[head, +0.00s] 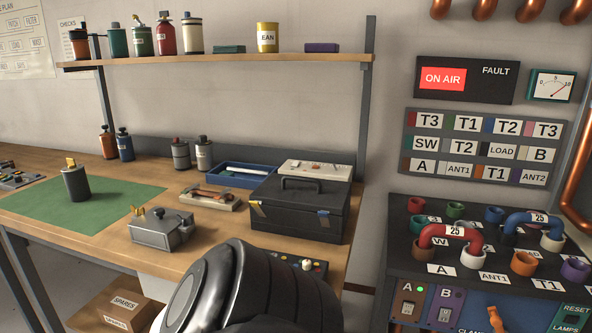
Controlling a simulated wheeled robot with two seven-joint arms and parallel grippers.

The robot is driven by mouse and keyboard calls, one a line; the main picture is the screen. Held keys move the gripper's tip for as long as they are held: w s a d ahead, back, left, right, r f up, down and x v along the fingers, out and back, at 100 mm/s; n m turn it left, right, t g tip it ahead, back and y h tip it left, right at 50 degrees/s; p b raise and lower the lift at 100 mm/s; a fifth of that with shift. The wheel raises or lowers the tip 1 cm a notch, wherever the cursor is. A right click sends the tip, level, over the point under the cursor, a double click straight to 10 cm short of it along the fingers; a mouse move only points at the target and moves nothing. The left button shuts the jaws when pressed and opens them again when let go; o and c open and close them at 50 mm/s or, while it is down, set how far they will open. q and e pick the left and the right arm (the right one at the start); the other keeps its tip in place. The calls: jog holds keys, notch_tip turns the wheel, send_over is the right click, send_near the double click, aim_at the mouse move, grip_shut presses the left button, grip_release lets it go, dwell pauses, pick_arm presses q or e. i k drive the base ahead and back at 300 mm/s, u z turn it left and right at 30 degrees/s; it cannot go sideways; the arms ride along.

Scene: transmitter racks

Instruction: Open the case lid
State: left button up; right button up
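The black case (300,226) stands near the right end of the wooden workbench. Its lid (305,198) is down and has a dark carrying handle on top. Neither of my grippers shows.
A grey metal box (160,232) and a small tray of tools (210,198) stand left of the case. A blue tray (240,176) and a pale box (315,169) are behind it. A panel of coloured sockets (480,240) is at the right.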

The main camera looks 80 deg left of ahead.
aim_at(294, 191)
jog(key=u, duration=2.7)
